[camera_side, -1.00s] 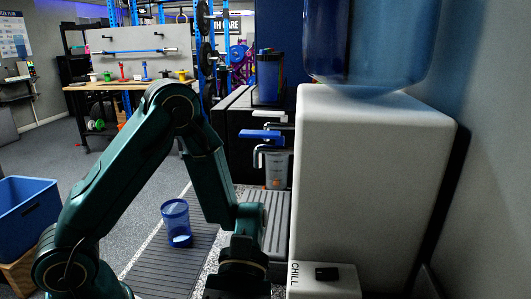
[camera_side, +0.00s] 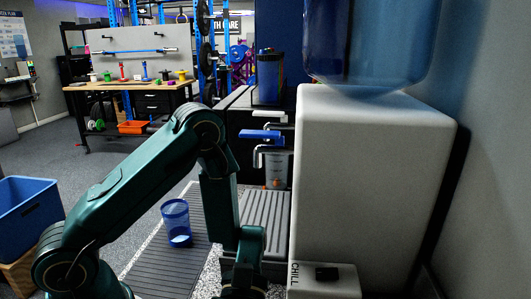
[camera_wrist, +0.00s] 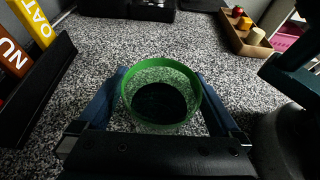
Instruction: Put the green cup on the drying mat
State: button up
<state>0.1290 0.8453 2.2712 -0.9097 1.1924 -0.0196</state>
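The green cup (camera_wrist: 162,68) is in the middle of the wrist view, upright, its open rim facing the camera and its inside dark. My gripper (camera_wrist: 162,80) is open, with one finger on each side of the cup, close to its wall; any contact is hard to make out. In the side view my gripper is at the bottom edge, mostly cut off, and the green cup is not visible. A dark ribbed mat, likely the drying mat (camera_side: 160,273), lies left of my gripper in the side view. A blue see-through cup (camera_side: 176,222) stands on it.
The white water dispenser (camera_side: 370,180) stands to the right, with a grey ribbed tray (camera_side: 265,215) beside it. In the wrist view, a black holder with colored packets (camera_wrist: 35,85) is left and a wooden box of small items (camera_wrist: 245,38) is far right. Speckled counter (camera_wrist: 105,45) is bare between.

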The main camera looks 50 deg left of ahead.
jog(key=v, duration=0.7)
jog(key=shift+w+a+r, duration=0.15)
jog(key=shift+w+a, duration=0.05)
dwell(0.4)
